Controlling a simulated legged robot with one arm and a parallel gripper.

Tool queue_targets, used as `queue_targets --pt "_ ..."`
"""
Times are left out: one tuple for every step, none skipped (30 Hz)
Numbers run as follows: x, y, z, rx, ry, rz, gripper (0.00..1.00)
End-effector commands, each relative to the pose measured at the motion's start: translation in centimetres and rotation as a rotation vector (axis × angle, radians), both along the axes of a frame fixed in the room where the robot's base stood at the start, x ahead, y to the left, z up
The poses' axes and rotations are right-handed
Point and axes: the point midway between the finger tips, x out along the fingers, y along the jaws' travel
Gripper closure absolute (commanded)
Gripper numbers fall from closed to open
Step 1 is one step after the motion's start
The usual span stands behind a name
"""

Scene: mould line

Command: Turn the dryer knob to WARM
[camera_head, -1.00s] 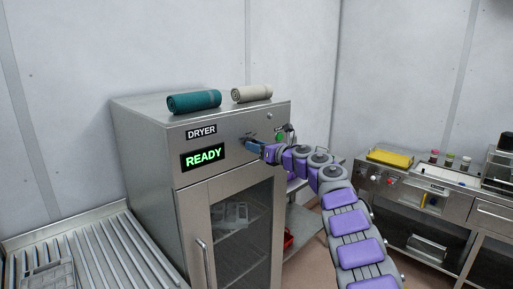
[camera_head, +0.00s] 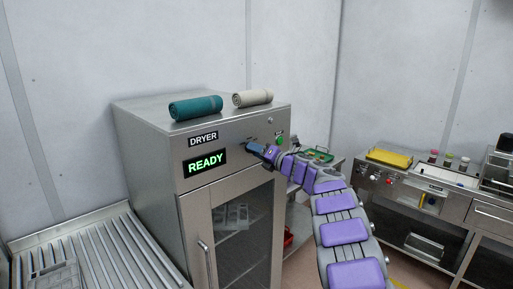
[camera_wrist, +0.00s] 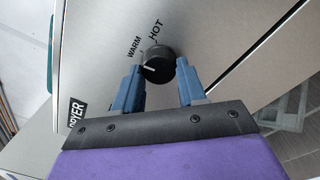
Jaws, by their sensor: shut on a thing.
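The dryer knob (camera_wrist: 160,66) is round and black on the steel front panel in the wrist view. Its white pointer mark faces left, towards the side of the WARM label (camera_wrist: 134,47) and just below that word. The HOT label (camera_wrist: 157,28) is above the knob. My gripper (camera_wrist: 159,68) is shut on the knob, with one blue finger on each side. In the head view my gripper (camera_head: 256,150) is at the upper front of the dryer (camera_head: 190,220) and hides most of the knob.
The dryer's display reads READY (camera_head: 205,161). A green button (camera_head: 280,139) sits right of my gripper. A teal roll (camera_head: 195,107) and a beige roll (camera_head: 253,97) lie on top. A roller conveyor (camera_head: 110,250) is at left, a steel workbench (camera_head: 455,205) at right.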

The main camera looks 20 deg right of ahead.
Motion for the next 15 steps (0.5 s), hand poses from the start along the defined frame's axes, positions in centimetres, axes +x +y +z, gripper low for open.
queue_targets --pt "-0.02 -0.24 0.3 0.026 0.008 -0.005 0.9" --pt "-0.02 -0.27 0.28 0.039 0.013 -0.006 0.9" --pt "-0.03 -0.29 0.28 0.054 0.017 -0.006 0.9" --pt "-0.04 -0.3 0.28 0.064 0.021 -0.006 0.9" --pt "-0.04 -0.3 0.28 0.073 0.024 -0.006 0.9" --pt "-0.03 -0.29 0.28 0.085 0.028 -0.006 0.9" --pt "-0.03 -0.29 0.28 0.093 0.03 -0.006 0.9" --pt "-0.03 -0.29 0.27 0.099 0.032 -0.006 0.9" --pt "-0.03 -0.26 0.26 0.105 0.034 -0.005 0.9" --pt "-0.04 -0.26 0.26 0.11 0.036 -0.005 0.9" --pt "-0.03 -0.25 0.24 0.113 0.037 -0.006 0.9" --pt "-0.03 -0.24 0.23 0.117 0.037 -0.005 0.9" --pt "-0.03 -0.24 0.22 0.119 0.038 -0.005 0.9" --pt "-0.03 -0.24 0.22 0.12 0.039 -0.005 0.9" --pt "-0.03 -0.23 0.2 0.12 0.039 -0.005 0.9"
